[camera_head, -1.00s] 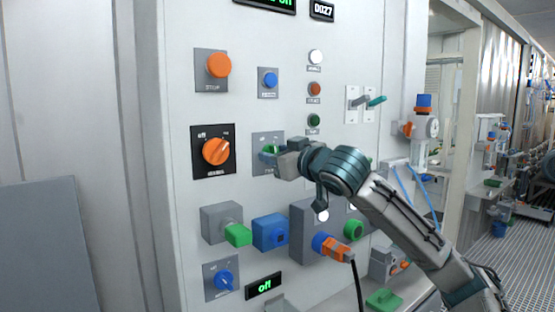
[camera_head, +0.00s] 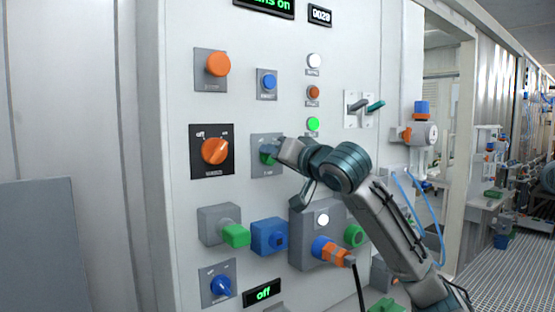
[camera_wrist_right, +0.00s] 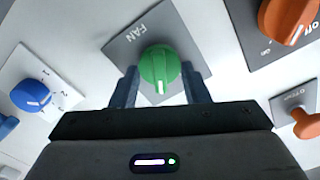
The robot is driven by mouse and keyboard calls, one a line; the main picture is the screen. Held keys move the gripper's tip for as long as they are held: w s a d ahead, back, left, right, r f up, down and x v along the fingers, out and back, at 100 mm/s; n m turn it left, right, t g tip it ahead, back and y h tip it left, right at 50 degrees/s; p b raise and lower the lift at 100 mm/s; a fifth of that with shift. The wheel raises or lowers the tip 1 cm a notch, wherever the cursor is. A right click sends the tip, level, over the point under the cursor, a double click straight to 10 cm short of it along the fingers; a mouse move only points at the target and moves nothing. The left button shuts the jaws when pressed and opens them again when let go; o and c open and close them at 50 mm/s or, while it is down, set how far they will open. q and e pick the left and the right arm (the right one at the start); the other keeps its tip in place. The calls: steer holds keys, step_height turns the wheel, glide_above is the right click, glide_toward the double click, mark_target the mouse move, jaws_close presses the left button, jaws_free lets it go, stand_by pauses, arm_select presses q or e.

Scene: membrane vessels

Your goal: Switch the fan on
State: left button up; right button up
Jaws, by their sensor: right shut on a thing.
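The green fan knob (camera_wrist_right: 160,68) sits on a grey plate (camera_wrist_right: 128,42) labelled FAN in the right wrist view. My right gripper (camera_wrist_right: 160,86) has a finger on each side of the knob and is shut on it. In the head view the right gripper (camera_head: 280,152) reaches the panel at the green knob (camera_head: 267,156), which is partly hidden by it. The display at the top (camera_head: 266,5) is cut off and reads "...ns on". A round green light (camera_head: 313,124) is lit on the panel. My left gripper is not in view.
An orange rotary switch (camera_head: 214,151) is left of the knob. A blue socket (camera_head: 269,236), a grey box with a green part (camera_head: 236,236) and an orange plug (camera_head: 331,251) with a black cable stick out below. Two levers (camera_head: 366,105) are at the right.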

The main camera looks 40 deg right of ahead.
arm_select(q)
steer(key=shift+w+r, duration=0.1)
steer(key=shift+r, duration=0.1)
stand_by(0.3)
arm_select(e)
steer(key=o, duration=0.9)
steer(key=shift+o, duration=0.2)
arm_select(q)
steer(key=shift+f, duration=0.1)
arm_select(e)
steer(key=shift+s, duration=0.1)
arm_select(q)
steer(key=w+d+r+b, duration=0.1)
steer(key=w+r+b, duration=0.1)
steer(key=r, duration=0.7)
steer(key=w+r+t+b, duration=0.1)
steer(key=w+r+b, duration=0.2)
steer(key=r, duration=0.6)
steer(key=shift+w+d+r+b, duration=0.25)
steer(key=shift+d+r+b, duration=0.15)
steer(key=shift+b, duration=0.2)
arm_select(e)
steer(key=s+a, duration=0.1)
steer(key=s, duration=0.9)
steer(key=shift+s, duration=0.3)
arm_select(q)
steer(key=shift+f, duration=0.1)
